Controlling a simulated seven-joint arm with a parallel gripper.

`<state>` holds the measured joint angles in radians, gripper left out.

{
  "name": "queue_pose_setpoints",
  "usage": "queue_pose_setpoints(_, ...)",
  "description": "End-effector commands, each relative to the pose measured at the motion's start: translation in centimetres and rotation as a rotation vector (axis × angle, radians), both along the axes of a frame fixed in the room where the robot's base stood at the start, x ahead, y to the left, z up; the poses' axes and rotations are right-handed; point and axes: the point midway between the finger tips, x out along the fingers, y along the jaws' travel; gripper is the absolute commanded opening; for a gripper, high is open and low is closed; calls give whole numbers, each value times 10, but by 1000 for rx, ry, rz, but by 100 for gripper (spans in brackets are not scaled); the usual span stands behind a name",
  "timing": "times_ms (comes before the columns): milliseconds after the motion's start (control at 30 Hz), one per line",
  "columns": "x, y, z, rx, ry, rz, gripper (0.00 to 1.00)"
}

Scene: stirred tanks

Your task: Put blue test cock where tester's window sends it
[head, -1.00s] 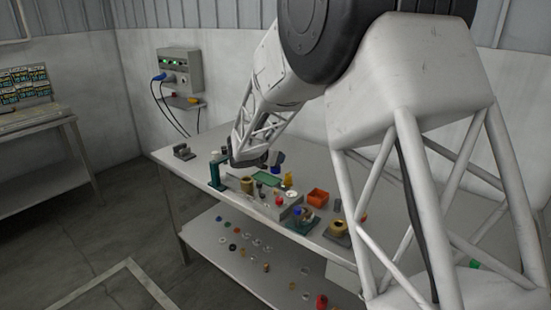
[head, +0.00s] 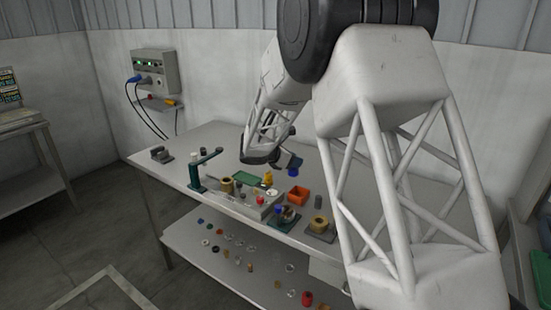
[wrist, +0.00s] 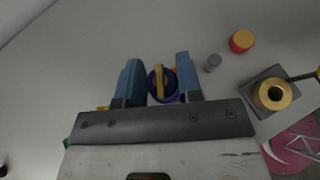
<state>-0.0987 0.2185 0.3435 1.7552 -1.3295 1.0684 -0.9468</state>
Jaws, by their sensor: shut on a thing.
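My gripper (wrist: 159,82) has two blue fingers and is shut on the blue test cock (wrist: 153,86), a round blue part with a yellow bar across its top. In the head view my gripper (head: 285,164) hangs above the bench, right of the green tray (head: 246,179) and behind the orange box (head: 298,194); fingers and cock blur together there. A wall box (head: 152,70) with green lights and a blue plug hangs behind the bench. A dark green post with a lever (head: 205,158) stands on the bench. I cannot make out which is the tester, or any window reading.
A brass ring part on a grey block (wrist: 271,94), a red-and-yellow part (wrist: 242,41) and a small grey cylinder (wrist: 212,63) lie right of my gripper. A teal stand (head: 284,218) is near the bench's front edge. Several small parts lie on the lower shelf.

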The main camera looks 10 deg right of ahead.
Motion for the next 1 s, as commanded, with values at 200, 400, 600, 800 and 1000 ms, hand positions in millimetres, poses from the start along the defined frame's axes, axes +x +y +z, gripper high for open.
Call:
queue_pose_setpoints(200, -6, -22, -3, -1, 1, -76, 4)
queue_pose_setpoints(400, -6, -23, -3, -2, 1, -81, 4)
queue_pose_setpoints(600, -6, -23, -3, -2, 1, -80, 4)
queue_pose_setpoints(800, -6, -23, -5, -3, 2, -80, 4)
queue_pose_setpoints(1000, -6, -23, -13, -2, 3, -79, 4)
